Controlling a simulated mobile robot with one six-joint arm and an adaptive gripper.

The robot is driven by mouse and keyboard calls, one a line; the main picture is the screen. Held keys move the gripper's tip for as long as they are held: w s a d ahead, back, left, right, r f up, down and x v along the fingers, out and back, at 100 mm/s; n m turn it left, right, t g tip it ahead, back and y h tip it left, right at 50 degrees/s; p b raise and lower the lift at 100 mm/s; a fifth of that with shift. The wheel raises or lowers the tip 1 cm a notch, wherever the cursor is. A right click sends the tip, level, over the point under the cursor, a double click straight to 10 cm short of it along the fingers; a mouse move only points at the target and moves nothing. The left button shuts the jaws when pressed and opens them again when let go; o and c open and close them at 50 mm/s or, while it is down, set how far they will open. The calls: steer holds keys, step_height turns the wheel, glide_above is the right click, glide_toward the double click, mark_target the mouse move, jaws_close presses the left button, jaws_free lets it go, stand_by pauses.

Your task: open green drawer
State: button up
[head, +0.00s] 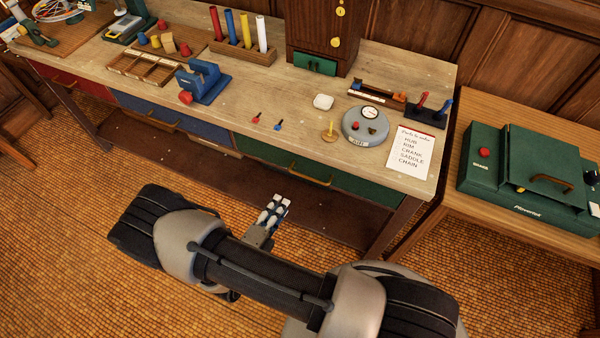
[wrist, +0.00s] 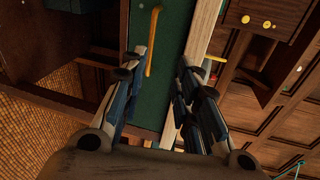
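The green drawer (head: 358,188) is in the front of the workbench, on the right side. It looks closed. Its brass bar handle (head: 310,174) is in the middle of its front. In the wrist view the drawer front (wrist: 172,70) is a green strip with the handle (wrist: 153,42) across it. My gripper (head: 275,207) is in front of and below the drawer, a little left of the handle. In the wrist view my gripper (wrist: 157,76) has its fingers apart with nothing between them. The handle lies beyond the fingertips and appears untouched.
A blue drawer (head: 172,118) and a red drawer (head: 62,78) are further left. The bench top (head: 240,98) holds several tools and a round gauge (head: 365,127). A small cabinet has a little green drawer (head: 315,64). A side table with a green case (head: 525,170) stands right.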

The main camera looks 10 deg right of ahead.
steer(key=f+n, duration=0.1)
steer(key=b, duration=0.3)
glide_toward(300, 174)
steer(key=shift+y, duration=0.3)
steer(key=x, duration=1)
steer(key=shift+w+d+f, duration=0.1)
steer(key=shift+d+f, duration=0.05)
steer(key=shift+d, duration=0.05)
jaws_close()
